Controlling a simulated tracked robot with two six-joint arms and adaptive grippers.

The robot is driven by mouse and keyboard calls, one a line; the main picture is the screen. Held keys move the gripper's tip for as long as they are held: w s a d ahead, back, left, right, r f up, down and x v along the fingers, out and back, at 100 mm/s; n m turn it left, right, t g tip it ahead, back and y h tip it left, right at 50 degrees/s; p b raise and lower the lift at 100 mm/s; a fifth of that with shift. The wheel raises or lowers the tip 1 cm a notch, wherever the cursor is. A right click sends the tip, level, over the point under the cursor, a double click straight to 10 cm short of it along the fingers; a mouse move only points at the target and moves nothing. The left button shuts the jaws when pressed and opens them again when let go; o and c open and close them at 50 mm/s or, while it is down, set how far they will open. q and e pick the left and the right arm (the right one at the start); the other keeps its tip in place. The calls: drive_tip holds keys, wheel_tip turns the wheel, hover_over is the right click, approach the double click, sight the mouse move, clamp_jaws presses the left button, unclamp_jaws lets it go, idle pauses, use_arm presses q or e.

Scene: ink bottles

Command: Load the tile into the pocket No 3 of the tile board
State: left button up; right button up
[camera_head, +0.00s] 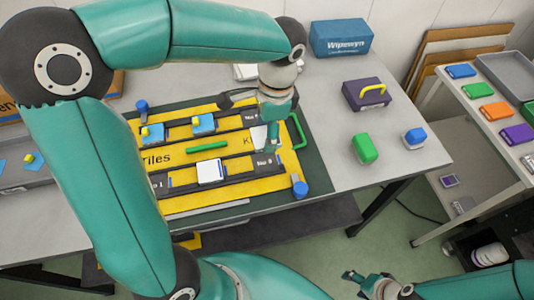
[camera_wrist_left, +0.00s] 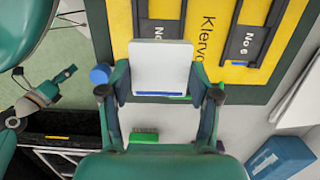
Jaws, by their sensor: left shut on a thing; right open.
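My left gripper (camera_head: 264,124) is shut on a white tile (camera_head: 258,138) above the right part of the yellow tile board (camera_head: 180,205). In the left wrist view the tile (camera_wrist_left: 160,66) sits between both fingers, with a blue stripe along its near edge. Pocket No 3 (camera_head: 264,161) is at the front right of the board. In the left wrist view its dark strip (camera_wrist_left: 158,28) shows just beyond the tile, partly hidden by it. Another white tile (camera_head: 210,172) lies in the front row, left of No 3. My right gripper (camera_head: 372,284) is open and empty, low beyond the table's front edge.
Green handles (camera_head: 207,147) and a blue-topped post (camera_head: 300,187) rise from the board. A purple case (camera_head: 367,94), green block (camera_head: 365,149) and blue-topped block (camera_head: 413,138) stand right of it.

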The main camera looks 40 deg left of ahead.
sight(265, 163)
use_arm(q)
wheel_tip(265, 163, down, 10)
drive_tip(key=shift+s+r, duration=0.1)
idle(0.4)
drive_tip(key=shift+s+d+f+b, duration=0.1)
drive_tip(key=shift+s+f+b, duration=0.2)
drive_tip(key=shift+f+b, duration=0.35)
drive_tip(key=shift+s, duration=0.1)
drive_tip(key=c, duration=0.3)
drive_tip(key=o, duration=1.3)
drive_tip(key=shift+c, duration=0.2)
drive_tip(key=shift+o, duration=1.3)
drive_tip(key=shift+w+f, duration=0.2)
drive_tip(key=shift+w, duration=0.15)
drive_tip(key=shift+r, duration=0.15)
